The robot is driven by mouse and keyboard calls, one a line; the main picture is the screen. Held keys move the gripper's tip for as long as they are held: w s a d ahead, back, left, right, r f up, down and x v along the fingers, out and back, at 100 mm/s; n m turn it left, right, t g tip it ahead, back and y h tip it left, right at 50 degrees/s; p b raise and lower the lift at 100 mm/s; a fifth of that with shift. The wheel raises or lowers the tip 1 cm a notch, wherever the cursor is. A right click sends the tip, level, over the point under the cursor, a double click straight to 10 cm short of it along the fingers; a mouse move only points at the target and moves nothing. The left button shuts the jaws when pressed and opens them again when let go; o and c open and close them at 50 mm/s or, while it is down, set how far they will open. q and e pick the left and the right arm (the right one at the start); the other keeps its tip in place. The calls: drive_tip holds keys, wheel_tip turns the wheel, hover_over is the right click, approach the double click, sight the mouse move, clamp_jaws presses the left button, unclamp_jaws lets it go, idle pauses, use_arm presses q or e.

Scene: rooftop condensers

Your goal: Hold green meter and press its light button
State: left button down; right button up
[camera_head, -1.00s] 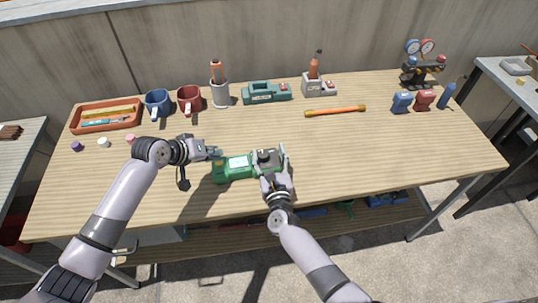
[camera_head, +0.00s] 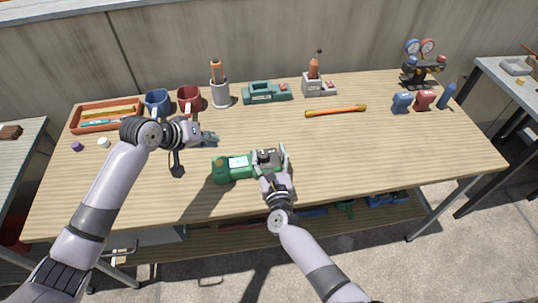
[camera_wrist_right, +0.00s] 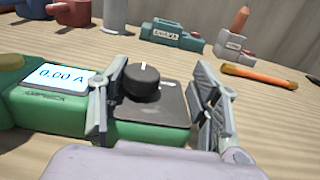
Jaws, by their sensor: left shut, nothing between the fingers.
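The green meter (camera_head: 238,168) lies on the wooden table near its front edge. Its lit screen reads 0.00 A in the right wrist view (camera_wrist_right: 60,76), and a black knob (camera_wrist_right: 142,83) sits on a dark panel to the right of the screen. My right gripper (camera_head: 271,160) has its fingers on either side of this knob section, shut on the meter; the exact contact is partly hidden. My left gripper (camera_head: 213,138) is shut and empty, behind and left of the meter, apart from it. I cannot make out the light button.
A teal device (camera_head: 266,93) and a grey holder (camera_head: 318,87) stand at the back. Blue (camera_head: 157,103) and red (camera_head: 189,99) mugs stand behind my left gripper. An orange stick (camera_head: 335,111) lies right of centre. The table right of the meter is clear.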

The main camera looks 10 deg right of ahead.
drive_tip(key=o, duration=0.5)
drive_tip(key=shift+o, duration=0.4)
drive_tip(key=o, duration=0.3)
drive_tip(key=shift+o, duration=0.2)
drive_tip(key=shift+s, duration=0.1)
drive_tip(key=s, duration=0.9)
drive_tip(key=shift+d+p, duration=0.25)
drive_tip(key=shift+p, duration=0.15)
drive_tip(key=shift+w, duration=0.1)
